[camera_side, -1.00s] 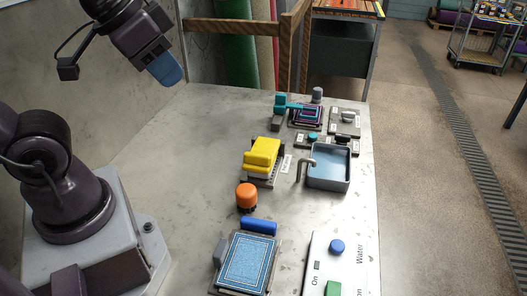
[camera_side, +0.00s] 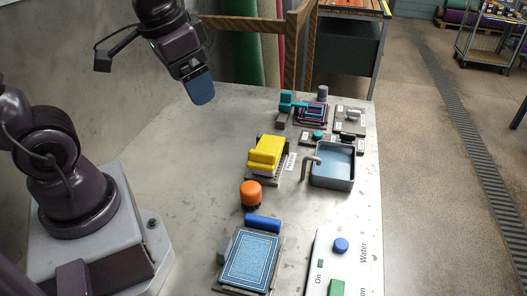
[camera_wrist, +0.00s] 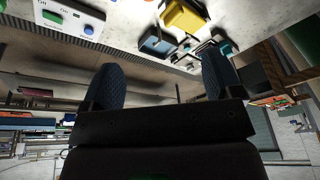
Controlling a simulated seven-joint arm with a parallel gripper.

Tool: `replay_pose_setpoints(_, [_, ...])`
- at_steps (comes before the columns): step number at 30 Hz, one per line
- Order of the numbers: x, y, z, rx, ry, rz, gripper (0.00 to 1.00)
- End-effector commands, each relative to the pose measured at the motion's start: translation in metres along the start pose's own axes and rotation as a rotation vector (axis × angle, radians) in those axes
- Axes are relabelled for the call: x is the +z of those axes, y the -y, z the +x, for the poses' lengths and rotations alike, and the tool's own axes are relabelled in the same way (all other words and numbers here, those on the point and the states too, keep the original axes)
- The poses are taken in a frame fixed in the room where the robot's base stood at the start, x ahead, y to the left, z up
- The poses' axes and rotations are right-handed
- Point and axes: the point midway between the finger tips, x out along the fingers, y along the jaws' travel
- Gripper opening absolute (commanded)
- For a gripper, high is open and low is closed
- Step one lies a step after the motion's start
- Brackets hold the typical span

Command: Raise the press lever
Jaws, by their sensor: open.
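A teal lever (camera_side: 300,106) on a teal block reaches over a small purple patterned rug piece (camera_side: 311,117) at the far end of the table. It looks lowered and about level; I take it as the press lever, but no label is readable there. My gripper (camera_side: 200,92) is high above the far left of the table, left of the lever and well apart from it. In the wrist view its two blue fingers (camera_wrist: 162,82) are spread with nothing between them. A small teal part (camera_wrist: 225,48) shows beside the right finger, partly hidden.
A yellow machine (camera_side: 266,153), a blue-grey basin with a tap (camera_side: 334,177) and an orange-topped knob (camera_side: 250,192) stand nearer. A blue rug (camera_side: 252,258) and a white switch panel (camera_side: 322,262) are at the front. A wooden frame (camera_side: 294,50) rises behind. The table's left part is clear.

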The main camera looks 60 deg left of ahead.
Motion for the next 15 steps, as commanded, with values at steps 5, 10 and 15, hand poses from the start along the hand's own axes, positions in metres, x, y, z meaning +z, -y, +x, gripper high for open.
replay_pose_setpoints(5, [-0.031, 0.014, 0.044, 0.002, 0.165, 0.290, 0.98])
replay_pose_setpoints(10, [-0.058, 0.024, 0.092, 0.100, 0.259, 0.751, 0.98])
replay_pose_setpoints(15, [-0.079, 0.029, 0.133, 0.233, 0.262, 1.240, 0.98])
